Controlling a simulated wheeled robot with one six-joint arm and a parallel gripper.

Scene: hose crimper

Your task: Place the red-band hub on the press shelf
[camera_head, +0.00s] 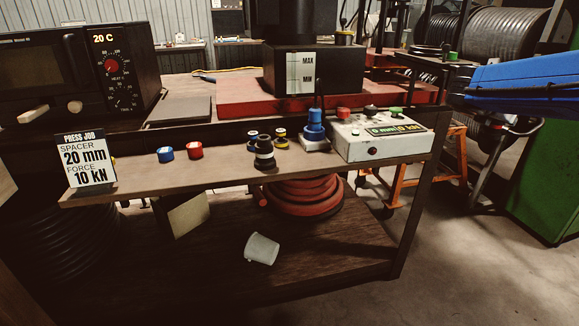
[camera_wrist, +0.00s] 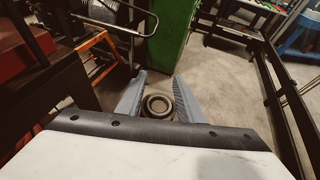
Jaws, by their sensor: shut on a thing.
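In the wrist view my gripper (camera_wrist: 160,80) is shut on a round, dark brownish hub (camera_wrist: 157,107) with a ring-shaped top face. No red band shows on it from this angle, and its sides are mostly hidden. Grey floor shows beyond the fingers. The wooden press shelf (camera_head: 130,188) runs along the front of the bench in the head view. The held hub cannot be made out in the head view.
On the shelf are a job sign (camera_head: 86,160), a blue ring (camera_head: 165,154), a red ring (camera_head: 195,150), a black stacked piece (camera_head: 264,152), small spools, a blue-topped piece (camera_head: 315,128) and a control box (camera_head: 380,138). A green cabinet (camera_head: 548,180) stands right.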

